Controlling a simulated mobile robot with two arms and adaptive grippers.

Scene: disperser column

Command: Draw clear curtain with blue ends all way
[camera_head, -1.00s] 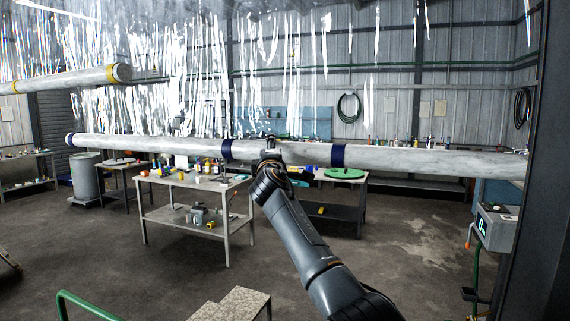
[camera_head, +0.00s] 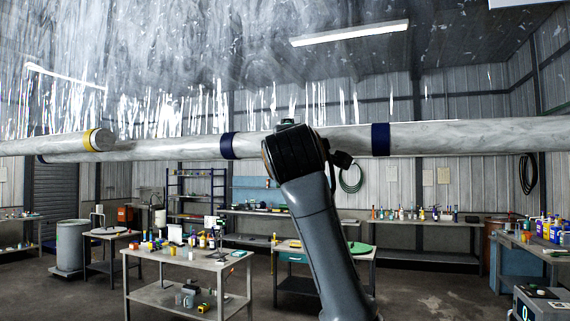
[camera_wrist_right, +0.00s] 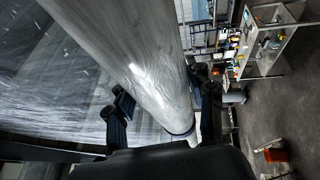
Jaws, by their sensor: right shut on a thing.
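The clear curtain with blue ends shows as a long pale, cloudy roll (camera_head: 470,137) lying almost level across the head view, with dark blue bands on it. Shiny clear sheet (camera_head: 170,75) hangs above and behind it. My right gripper (camera_head: 290,126) is at the roll between two blue bands, its fingertips hidden by the wrist. In the right wrist view the roll (camera_wrist_right: 125,55) runs between the fingers of my right gripper (camera_wrist_right: 165,105), which is shut on it; a blue band (camera_wrist_right: 181,130) shows near the palm. My left gripper is not in view.
A second roll with a yellow end (camera_head: 97,140) lies at the left, overlapping the blue-ended roll in the picture. Below are a metal worktable (camera_head: 190,262) with bottles, and a drum (camera_head: 70,245). Open floor shows between the benches.

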